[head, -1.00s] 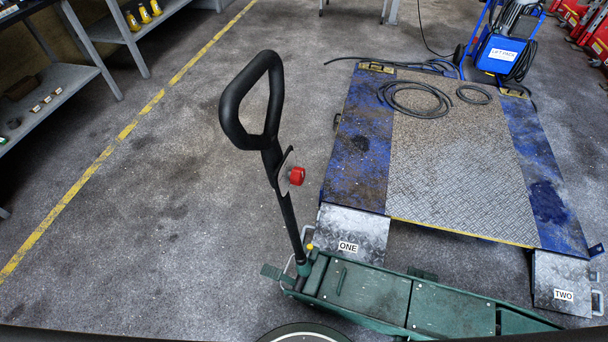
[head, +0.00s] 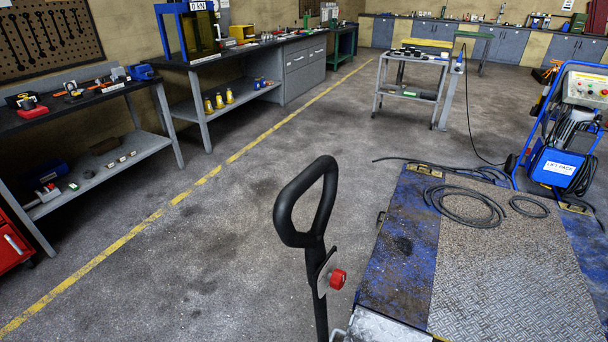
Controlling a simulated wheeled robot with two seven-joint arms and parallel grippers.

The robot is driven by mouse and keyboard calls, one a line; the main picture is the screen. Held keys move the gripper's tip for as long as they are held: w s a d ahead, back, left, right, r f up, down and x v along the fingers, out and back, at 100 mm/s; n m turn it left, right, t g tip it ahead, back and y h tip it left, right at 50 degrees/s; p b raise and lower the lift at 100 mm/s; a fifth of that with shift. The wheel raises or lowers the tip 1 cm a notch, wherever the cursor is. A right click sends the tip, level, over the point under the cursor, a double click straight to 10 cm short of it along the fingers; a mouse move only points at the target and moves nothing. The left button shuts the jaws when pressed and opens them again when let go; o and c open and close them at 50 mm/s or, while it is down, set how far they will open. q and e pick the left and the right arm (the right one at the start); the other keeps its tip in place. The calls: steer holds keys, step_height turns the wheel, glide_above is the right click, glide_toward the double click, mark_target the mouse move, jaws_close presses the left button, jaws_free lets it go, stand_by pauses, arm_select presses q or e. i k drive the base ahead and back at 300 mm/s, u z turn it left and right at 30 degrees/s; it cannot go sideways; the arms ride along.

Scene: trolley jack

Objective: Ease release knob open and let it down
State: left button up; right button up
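The trolley jack's black handle (head: 317,250) stands up from the bottom middle of the head view, with a closed loop grip at its top. The red release knob (head: 338,279) sits on a small plate on the right side of the handle shaft, below the loop. The jack's green body is below the picture and hidden now. Neither of my grippers is in view, and nothing touches the handle or knob.
A blue-edged lift platform (head: 490,265) lies right of the handle, with black hoses (head: 466,207) on it. A blue lift pack (head: 556,167) stands behind. Workbenches (head: 95,160) line the left wall. A grey trolley (head: 412,92) stands farther back. Floor left of the handle is clear.

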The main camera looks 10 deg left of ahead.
mark_target(337, 279)
steer(key=u, duration=0.25)
steer(key=k, duration=0.85)
steer(key=z, duration=1.4)
